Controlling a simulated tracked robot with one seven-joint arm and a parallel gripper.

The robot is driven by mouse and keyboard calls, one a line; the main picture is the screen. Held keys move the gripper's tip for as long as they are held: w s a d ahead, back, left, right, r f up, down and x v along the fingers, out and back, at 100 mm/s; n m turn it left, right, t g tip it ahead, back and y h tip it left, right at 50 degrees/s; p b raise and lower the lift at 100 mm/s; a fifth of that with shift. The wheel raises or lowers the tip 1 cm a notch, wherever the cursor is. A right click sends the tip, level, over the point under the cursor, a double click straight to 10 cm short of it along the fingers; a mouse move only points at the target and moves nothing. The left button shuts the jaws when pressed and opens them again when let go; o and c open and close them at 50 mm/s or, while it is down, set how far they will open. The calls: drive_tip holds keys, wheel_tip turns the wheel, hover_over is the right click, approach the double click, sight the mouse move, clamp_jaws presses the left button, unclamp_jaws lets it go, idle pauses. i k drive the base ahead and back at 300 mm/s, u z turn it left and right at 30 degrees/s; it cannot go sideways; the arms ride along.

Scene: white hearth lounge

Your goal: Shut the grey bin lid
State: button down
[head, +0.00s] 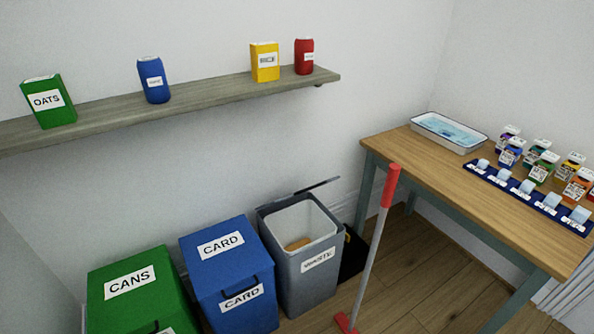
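The grey bin (303,279), labelled WASTE, stands on the floor against the back wall, at the right end of a row of bins. Its lid (312,188) is open, tilted up and back from the rear rim, and shows nearly edge-on as a thin dark grey slab. A brown item (298,244) shows inside the pale interior. My gripper is not in view.
A blue CARD bin (228,270) and a green CANS bin (140,290), both shut, stand to the left. A red-handled pole (376,240) rises just right of the grey bin, before a wooden table (410,160). A shelf (200,103) hangs above.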

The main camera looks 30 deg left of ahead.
sight(296, 193)
drive_tip(key=u, duration=0.45)
drive_tip(key=i, duration=0.85)
drive_tip(key=u, duration=0.4)
